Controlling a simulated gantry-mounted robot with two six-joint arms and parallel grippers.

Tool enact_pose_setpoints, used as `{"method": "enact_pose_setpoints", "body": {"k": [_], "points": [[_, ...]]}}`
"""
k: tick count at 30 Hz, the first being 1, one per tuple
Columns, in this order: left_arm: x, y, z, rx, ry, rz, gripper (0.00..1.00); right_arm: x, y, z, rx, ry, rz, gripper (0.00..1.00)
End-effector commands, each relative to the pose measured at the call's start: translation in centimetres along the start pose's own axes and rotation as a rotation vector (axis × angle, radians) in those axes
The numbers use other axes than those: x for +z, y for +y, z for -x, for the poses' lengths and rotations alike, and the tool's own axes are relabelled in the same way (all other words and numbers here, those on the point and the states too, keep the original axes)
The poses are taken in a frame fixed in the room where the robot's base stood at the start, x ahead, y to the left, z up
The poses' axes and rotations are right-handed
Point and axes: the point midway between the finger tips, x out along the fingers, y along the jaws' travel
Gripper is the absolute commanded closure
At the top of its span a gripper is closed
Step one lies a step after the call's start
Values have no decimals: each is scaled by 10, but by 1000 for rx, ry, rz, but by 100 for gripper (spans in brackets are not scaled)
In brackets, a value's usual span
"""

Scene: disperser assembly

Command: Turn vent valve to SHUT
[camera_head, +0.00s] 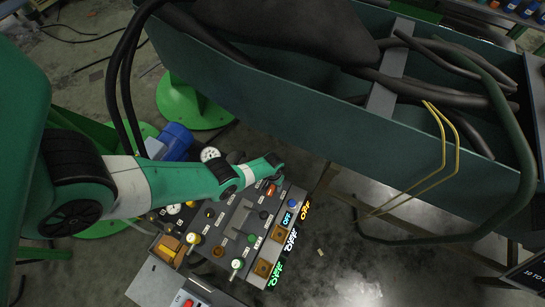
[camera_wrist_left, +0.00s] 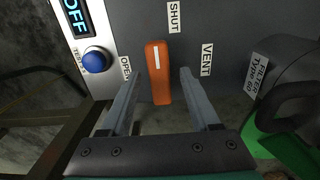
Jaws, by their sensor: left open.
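The vent valve is an orange lever (camera_wrist_left: 158,72) with a white line on its upper part, on the dark panel in the left wrist view. The SHUT label (camera_wrist_left: 173,17) is above it, the OPEN label (camera_wrist_left: 125,67) to its left and the VENT label (camera_wrist_left: 207,60) to its right. My left gripper (camera_wrist_left: 158,84) is open, with one finger on each side of the lever and visible gaps between. In the head view my left gripper (camera_head: 277,172) is over the far end of the control panel, by the orange lever (camera_head: 271,190). My right gripper is not in view.
A blue button (camera_wrist_left: 95,60) and a lit OFF display (camera_wrist_left: 75,16) are left of the valve. A filter housing (camera_wrist_left: 290,95) is at the right. The panel (camera_head: 232,222) carries several knobs and gauges. A large teal trough (camera_head: 330,135) stands behind it.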

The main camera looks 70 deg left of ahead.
Motion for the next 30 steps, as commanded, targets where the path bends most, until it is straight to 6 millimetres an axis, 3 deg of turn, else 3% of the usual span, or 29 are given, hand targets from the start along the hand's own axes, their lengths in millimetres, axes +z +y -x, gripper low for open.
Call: {"method": "enact_pose_setpoints", "body": {"k": [8,22,30], "points": [[0,0,15,0,1,1,38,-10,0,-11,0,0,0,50],[0,0,108,0,0,0,38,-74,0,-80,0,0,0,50],[0,0,117,0,0,0,38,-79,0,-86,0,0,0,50]]}}
